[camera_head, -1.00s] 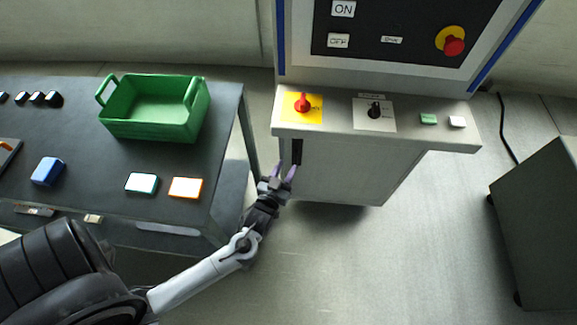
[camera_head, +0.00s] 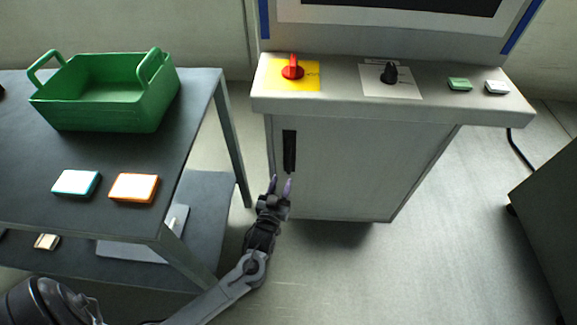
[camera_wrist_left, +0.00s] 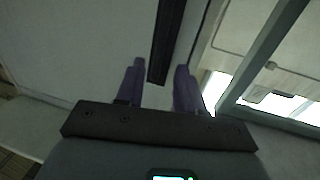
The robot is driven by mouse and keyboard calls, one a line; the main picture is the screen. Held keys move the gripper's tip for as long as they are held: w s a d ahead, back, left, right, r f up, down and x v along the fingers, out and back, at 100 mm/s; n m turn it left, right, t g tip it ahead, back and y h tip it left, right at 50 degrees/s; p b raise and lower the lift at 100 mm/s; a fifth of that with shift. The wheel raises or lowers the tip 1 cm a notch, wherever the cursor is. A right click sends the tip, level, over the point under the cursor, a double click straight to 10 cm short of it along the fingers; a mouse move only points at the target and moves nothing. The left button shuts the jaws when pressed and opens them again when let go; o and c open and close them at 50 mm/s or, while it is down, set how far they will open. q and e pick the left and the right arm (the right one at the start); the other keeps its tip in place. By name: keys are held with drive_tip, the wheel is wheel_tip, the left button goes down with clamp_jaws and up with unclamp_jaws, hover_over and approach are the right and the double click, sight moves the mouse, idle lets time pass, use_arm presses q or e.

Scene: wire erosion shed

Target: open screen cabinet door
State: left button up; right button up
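The screen cabinet's light grey door (camera_head: 345,170) is closed below the control shelf. Its dark vertical handle (camera_head: 289,151) sits near the door's left edge. My left gripper (camera_head: 281,186) is open and empty, its purple fingertips just below the handle's lower end. In the left wrist view the dark handle (camera_wrist_left: 166,40) lies ahead, between the lines of the two open fingers (camera_wrist_left: 159,80); no contact shows. My right gripper is in neither view.
The cabinet's shelf (camera_head: 350,104) overhangs the door and carries a red knob (camera_head: 292,68), a black knob (camera_head: 389,74) and two small blocks. A dark table (camera_head: 120,160) with a green crate (camera_head: 105,95) stands close on the left. A dark grey box (camera_head: 548,200) stands at right; floor before the door is clear.

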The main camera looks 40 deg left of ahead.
sight(288, 163)
use_arm(q)
drive_tip(key=b+x, duration=0.3)
drive_tip(key=x, duration=0.5)
drive_tip(key=shift+w+a+b, duration=0.15)
drive_tip(key=shift+w+b, duration=0.2)
drive_tip(key=shift+b, duration=0.05)
drive_tip(key=shift+w+a, duration=0.3)
drive_tip(key=shift+w, duration=0.25)
clamp_jaws()
